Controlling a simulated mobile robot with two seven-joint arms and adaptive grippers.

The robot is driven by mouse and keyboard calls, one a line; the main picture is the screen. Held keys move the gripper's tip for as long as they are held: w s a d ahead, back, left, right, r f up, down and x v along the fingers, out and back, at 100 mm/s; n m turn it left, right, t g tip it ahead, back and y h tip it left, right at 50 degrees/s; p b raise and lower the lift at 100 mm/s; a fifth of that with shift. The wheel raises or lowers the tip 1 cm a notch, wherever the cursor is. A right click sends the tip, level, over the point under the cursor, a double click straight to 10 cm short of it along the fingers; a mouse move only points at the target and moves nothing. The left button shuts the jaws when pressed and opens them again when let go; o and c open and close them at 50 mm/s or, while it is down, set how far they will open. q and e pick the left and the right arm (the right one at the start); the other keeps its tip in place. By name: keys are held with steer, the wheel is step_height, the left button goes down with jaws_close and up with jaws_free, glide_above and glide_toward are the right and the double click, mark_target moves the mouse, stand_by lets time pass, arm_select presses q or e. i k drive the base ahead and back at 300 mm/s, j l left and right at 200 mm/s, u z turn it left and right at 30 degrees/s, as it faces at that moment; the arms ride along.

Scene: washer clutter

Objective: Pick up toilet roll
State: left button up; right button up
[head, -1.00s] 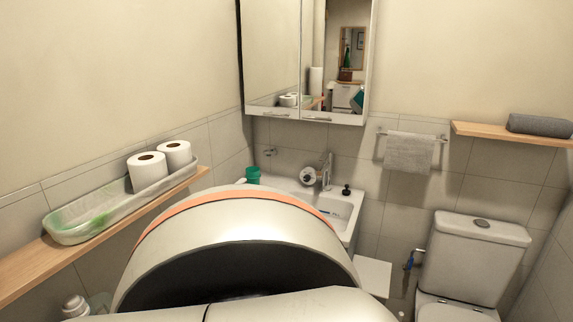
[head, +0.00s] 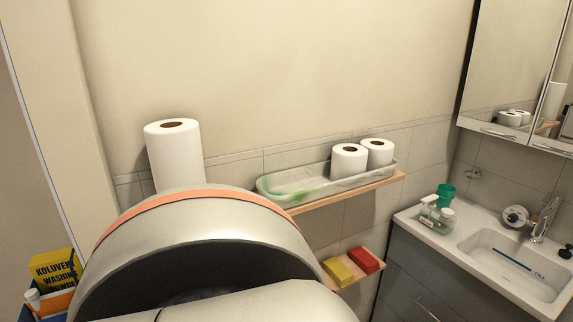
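Two white toilet rolls stand upright in the right end of a pale tray (head: 290,190) on a wooden wall shelf (head: 345,192). The nearer toilet roll (head: 349,161) is on the left, and the other toilet roll (head: 377,152) is just behind it to the right. A taller white paper roll (head: 174,156) stands further left, its lower part hidden behind my arm. Neither of my grippers shows in the head view; a large rounded part of my own arm fills the lower middle.
A lower shelf holds a yellow sponge (head: 338,271) and a red sponge (head: 364,260). The sink (head: 515,270) is at right, with a soap bottle (head: 437,215) and green cup (head: 445,194). A washing powder box (head: 55,272) is at lower left. A mirror cabinet (head: 520,75) hangs upper right.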

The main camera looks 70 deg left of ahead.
mark_target(349, 160)
steer(key=u, duration=1.9)
steer(key=i+l+u, duration=0.1)
steer(key=l, duration=0.5)
steer(key=i+l, duration=0.1)
steer(key=l, duration=0.45)
steer(key=i+l+u, duration=0.15)
steer(key=l, duration=0.45)
steer(key=k, duration=0.05)
